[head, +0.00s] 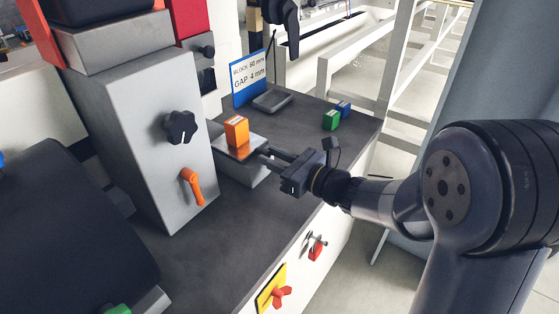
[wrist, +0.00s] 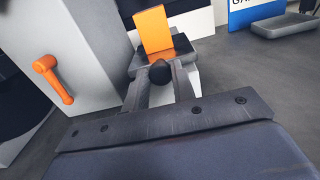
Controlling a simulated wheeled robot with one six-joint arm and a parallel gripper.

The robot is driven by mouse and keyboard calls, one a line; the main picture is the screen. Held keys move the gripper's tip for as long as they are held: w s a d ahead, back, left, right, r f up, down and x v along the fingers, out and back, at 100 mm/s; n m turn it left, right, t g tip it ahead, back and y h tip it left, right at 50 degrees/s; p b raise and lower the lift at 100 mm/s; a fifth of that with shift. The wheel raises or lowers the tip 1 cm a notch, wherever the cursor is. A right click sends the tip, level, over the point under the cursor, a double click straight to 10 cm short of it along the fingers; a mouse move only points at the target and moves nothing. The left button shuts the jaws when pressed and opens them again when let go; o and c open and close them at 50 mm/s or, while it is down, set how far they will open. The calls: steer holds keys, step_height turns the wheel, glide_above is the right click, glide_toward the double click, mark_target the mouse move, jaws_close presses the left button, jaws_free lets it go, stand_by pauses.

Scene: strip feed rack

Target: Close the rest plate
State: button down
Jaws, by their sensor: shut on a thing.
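The rest plate (head: 246,149) is a shiny metal plate on a grey block beside the tall grey housing. An orange block (head: 236,131) stands upright on it; the block also shows in the wrist view (wrist: 154,30). A round black knob (wrist: 160,73) sits at the plate's near end. My gripper (head: 265,156) reaches in from the right at the plate's outer end. In the wrist view its two fingers are on either side of the knob, shut on it. The fingers hide part of the plate's near edge.
The grey housing (head: 145,130) carries a black star knob (head: 181,127) and an orange lever (head: 193,186). A blue and white sign (head: 249,77) reads block 60 mm, gap 4 mm. A grey tray (head: 272,101), a green block (head: 331,120) and a blue block (head: 344,108) lie behind.

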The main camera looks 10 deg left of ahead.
mark_target(261, 152)
steer(key=b+x, duration=0.1)
steer(key=x, duration=0.5)
steer(key=shift+a, duration=0.1)
steer(key=c, duration=1.2)
jaws_free()
steer(key=v, duration=1)
steer(key=shift+s+d+p, duration=0.15)
steer(key=shift+d+p, duration=0.2)
steer(key=shift+d, duration=0.05)
